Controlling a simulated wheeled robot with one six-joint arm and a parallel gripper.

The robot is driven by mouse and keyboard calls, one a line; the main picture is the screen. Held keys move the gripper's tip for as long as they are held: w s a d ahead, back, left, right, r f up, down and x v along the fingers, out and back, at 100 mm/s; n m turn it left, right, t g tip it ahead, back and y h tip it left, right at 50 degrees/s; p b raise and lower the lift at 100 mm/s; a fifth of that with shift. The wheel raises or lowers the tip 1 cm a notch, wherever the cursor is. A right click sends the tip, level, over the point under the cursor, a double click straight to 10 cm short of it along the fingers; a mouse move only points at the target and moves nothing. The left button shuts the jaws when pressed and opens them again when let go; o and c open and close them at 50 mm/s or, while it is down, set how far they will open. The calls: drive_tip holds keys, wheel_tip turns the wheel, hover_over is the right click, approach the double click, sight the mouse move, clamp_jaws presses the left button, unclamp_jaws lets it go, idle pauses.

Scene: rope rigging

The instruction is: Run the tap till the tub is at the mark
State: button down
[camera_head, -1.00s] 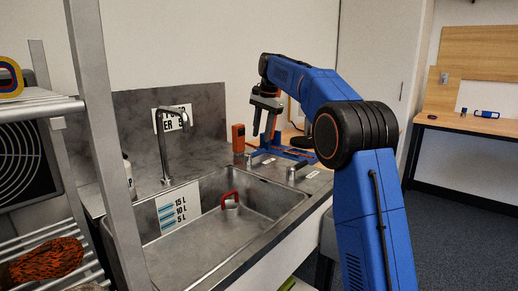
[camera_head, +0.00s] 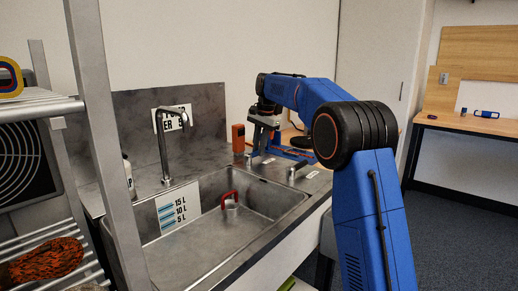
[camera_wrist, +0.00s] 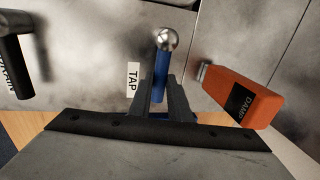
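The tub is a steel sink basin (camera_head: 262,205). A white scale (camera_head: 173,211) on its wall reads 15 L, 10 L and 5 L beside blue marks. No water surface is clear in it. The curved spout (camera_head: 162,140) stands over the tub; I cannot make out a stream. A red-handled piece (camera_head: 229,200) sits in the basin. In the wrist view, a blue lever with a steel ball end (camera_wrist: 165,40) stands beside a TAP label (camera_wrist: 133,76). My gripper (camera_wrist: 161,84) has its fingers close on both sides of this lever, apparently shut on it.
An orange block marked DAMP (camera_wrist: 240,96) lies close right of my fingers. A dark handle (camera_wrist: 12,65) with a partly cut-off label is at the left. A shelf rack with an orange-brown rope coil (camera_head: 45,262) stands left of the sink.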

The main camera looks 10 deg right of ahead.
drive_tip(key=shift+s, duration=0.15)
drive_tip(key=s+m, duration=0.1)
drive_tip(key=m, duration=0.1)
drive_tip(key=s+m, duration=0.1)
drive_tip(key=m, duration=0.1)
drive_tip(key=shift+s+d+m+h, duration=0.1)
drive_tip(key=shift+d+m+h, duration=0.3)
drive_tip(key=shift+s+a+m+h, duration=0.15)
drive_tip(key=shift+s+m, duration=0.35)
drive_tip(key=shift+m, duration=0.45)
drive_tip(key=shift+s+d+m+h, duration=0.15)
drive_tip(key=shift+s+m, duration=0.3)
drive_tip(key=shift+m, duration=0.45)
drive_tip(key=shift+s+a+m+h, duration=0.2)
drive_tip(key=shift+s+m, duration=0.3)
drive_tip(key=shift+m, duration=0.45)
drive_tip(key=c, duration=1.6)
unclamp_jaws()
drive_tip(key=shift+c, duration=0.2)
drive_tip(key=shift+r, duration=0.15)
drive_tip(key=s+r, duration=0.3)
drive_tip(key=r, duration=1.3)
drive_tip(key=shift+s+a+r, duration=0.15)
drive_tip(key=shift+a+r, duration=0.25)
drive_tip(key=shift+a, duration=0.05)
